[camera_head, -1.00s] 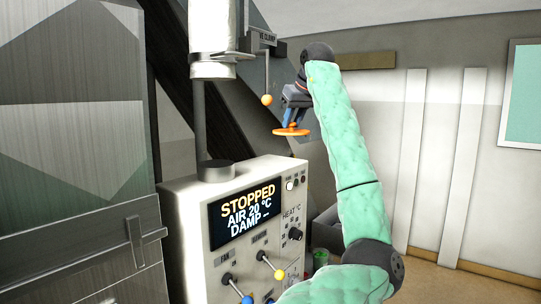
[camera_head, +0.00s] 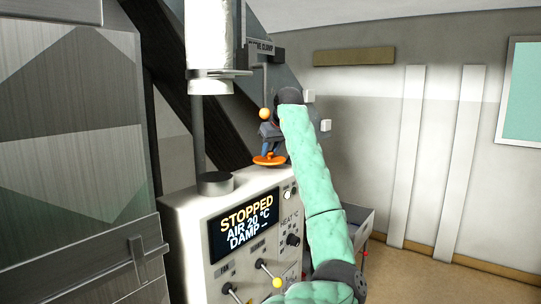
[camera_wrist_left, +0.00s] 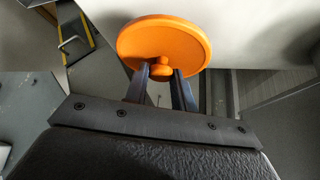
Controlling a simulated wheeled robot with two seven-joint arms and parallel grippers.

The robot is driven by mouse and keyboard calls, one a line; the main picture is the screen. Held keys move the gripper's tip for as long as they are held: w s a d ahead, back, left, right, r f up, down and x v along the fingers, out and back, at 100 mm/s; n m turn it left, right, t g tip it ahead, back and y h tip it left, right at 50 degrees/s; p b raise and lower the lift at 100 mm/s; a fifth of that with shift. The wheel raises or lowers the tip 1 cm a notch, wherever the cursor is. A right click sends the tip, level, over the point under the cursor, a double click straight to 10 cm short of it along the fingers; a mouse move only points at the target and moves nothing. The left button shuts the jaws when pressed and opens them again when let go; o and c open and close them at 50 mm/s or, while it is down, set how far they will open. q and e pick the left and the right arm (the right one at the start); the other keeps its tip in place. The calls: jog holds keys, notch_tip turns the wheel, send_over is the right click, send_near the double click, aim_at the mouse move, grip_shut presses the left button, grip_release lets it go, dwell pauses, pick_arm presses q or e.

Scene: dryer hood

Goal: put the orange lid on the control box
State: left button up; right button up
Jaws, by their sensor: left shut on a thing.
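The orange lid (camera_head: 270,160) is a round disc with a small knob. My left gripper (camera_head: 270,148) is shut on the knob, and the disc hangs roughly level below the fingers. In the left wrist view the lid (camera_wrist_left: 165,42) shows in front of the two dark fingers (camera_wrist_left: 161,76). The control box (camera_head: 200,230) is a pale cabinet with a screen reading STOPPED, AIR 20 °C, DAMP. In the head view the lid is over the back right part of its top; I cannot tell whether it touches. My right gripper is not in view.
A dark round cap (camera_head: 215,183) and a vertical pipe stand on the box's left side. A lever with an orange ball (camera_head: 264,114) hangs close behind my gripper. A yellow-knobbed lever (camera_head: 277,282) sticks out of the front. A metal cabinet (camera_head: 70,150) stands left.

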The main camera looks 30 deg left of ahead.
aim_at(270, 159)
pick_arm(q)
jog(key=shift+d+f+p, duration=0.1)
jog(key=shift+f+p, duration=0.2)
jog(key=shift+p, duration=0.1)
jog(key=shift+f+p, duration=0.5)
jog(key=shift+f, duration=0.65)
jog(key=shift+f, duration=0.1)
jog(key=o, duration=1)
jog(key=shift+c, duration=0.2)
